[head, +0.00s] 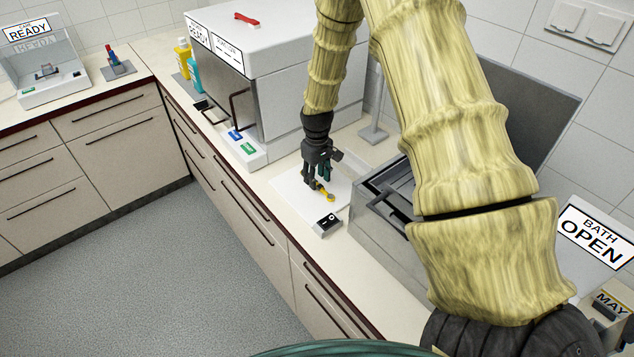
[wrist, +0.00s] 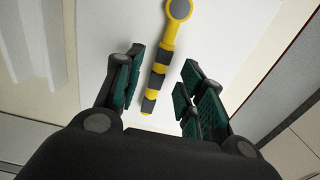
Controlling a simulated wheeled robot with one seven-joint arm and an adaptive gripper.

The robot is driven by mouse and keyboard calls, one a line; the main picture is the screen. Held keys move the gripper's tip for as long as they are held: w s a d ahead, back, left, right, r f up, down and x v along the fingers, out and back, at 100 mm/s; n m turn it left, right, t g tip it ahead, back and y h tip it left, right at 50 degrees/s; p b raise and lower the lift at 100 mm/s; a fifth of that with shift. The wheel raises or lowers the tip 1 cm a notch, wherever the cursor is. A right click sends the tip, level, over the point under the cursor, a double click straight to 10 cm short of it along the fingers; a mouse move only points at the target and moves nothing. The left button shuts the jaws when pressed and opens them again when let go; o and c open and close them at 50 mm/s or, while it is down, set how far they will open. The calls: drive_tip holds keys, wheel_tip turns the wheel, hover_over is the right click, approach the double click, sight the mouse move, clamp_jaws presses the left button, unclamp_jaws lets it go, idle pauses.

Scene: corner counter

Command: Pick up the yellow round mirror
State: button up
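The yellow round mirror (wrist: 166,42) has a yellow handle with black bands and a small round grey face in a yellow rim. It lies on a white board (wrist: 106,30), its round end away from my gripper in the wrist view. In the head view the mirror (head: 330,197) shows just below my fingers, partly hidden by them. My gripper (wrist: 162,68) is open, with green-padded fingers on either side of the handle and gaps showing on both sides. In the head view my gripper (head: 318,180) points down over the board. I cannot tell its exact height.
A grey open bath (head: 378,205) stands close on the right. A large white cabinet machine (head: 270,80) stands on the left. Behind is a grey stand (head: 374,130).

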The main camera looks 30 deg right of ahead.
drive_tip(key=shift+f, duration=1.1)
drive_tip(key=shift+c, duration=0.3)
clamp_jaws()
